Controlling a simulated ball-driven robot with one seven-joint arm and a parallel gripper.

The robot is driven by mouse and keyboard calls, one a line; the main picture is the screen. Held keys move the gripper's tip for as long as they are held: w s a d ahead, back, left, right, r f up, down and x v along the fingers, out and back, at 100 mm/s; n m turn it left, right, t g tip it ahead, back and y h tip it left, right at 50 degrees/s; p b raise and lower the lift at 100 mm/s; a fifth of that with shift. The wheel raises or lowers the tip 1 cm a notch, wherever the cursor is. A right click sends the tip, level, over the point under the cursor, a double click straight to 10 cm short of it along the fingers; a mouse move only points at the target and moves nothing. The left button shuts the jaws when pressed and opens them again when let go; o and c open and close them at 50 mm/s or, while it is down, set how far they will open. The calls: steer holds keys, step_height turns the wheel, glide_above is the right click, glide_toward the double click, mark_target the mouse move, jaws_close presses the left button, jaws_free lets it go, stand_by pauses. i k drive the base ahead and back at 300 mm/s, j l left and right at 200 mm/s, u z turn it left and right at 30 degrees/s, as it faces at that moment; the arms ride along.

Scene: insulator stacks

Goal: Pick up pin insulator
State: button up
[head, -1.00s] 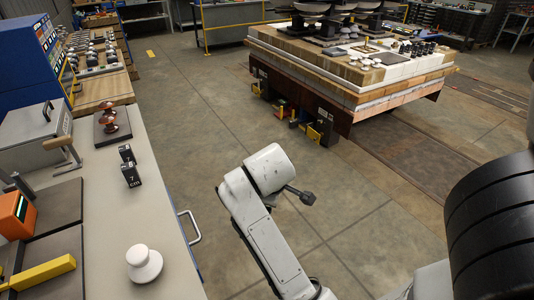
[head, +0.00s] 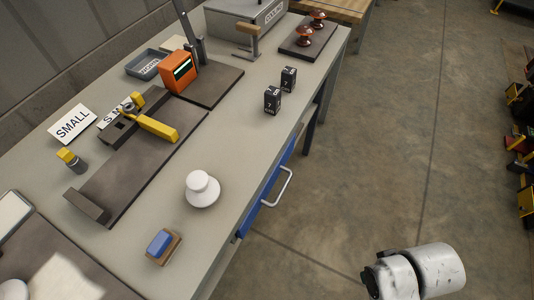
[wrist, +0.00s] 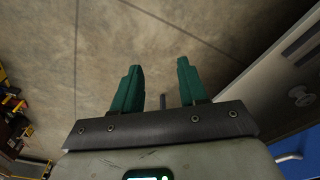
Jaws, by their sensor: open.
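A white pin insulator (head: 202,189) stands upright on the grey workbench (head: 232,140), near its front edge, in the head view. It has a wide round base and a rounded knob on top. In the head view only a white part of my arm shows at the lower right; the fingers are not visible there.
Two small black blocks (head: 272,100) stand behind the insulator, and a blue-topped block (head: 160,244) lies in front of it. A dark fixture with a yellow lever (head: 155,127) is to the left. A handle (head: 284,187) juts from the blue drawer front.

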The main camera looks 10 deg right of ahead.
mark_target(202, 190)
steer(key=l+u, duration=1.15)
steer(key=l, duration=0.1)
